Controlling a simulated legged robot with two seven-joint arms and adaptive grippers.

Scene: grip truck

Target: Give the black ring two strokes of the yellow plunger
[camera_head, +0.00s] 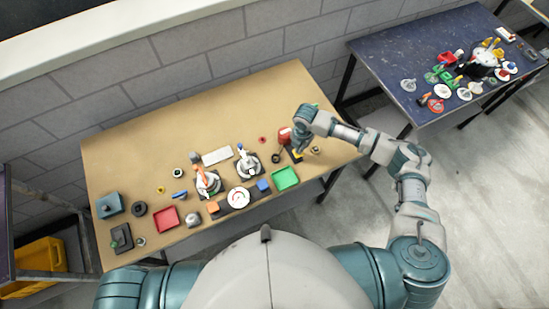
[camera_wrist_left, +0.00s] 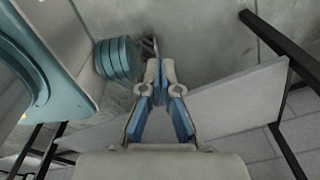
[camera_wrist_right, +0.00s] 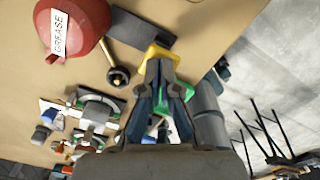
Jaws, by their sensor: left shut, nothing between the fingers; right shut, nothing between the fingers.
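The yellow plunger (camera_wrist_right: 158,52) shows as a yellow block at the end of a dark base, just beyond my right fingertips in the right wrist view. It also shows in the head view (camera_head: 297,156). My right gripper (camera_head: 298,147) is shut and empty right over it; I cannot tell whether it touches. It fills the middle of the right wrist view (camera_wrist_right: 160,68). A black ring (camera_head: 139,209) lies flat at the table's left end, far from both grippers. My left gripper (camera_wrist_left: 160,66) is shut and empty, off the table beside my body, outside the head view.
A red grease container (camera_wrist_right: 72,25) stands next to the yellow plunger. A dark round piece with a brass stem (camera_wrist_right: 118,75) lies close by. A green tray (camera_head: 285,178), a red tray (camera_head: 167,218) and several fixtures crowd the table's front. The table's back is mostly clear.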

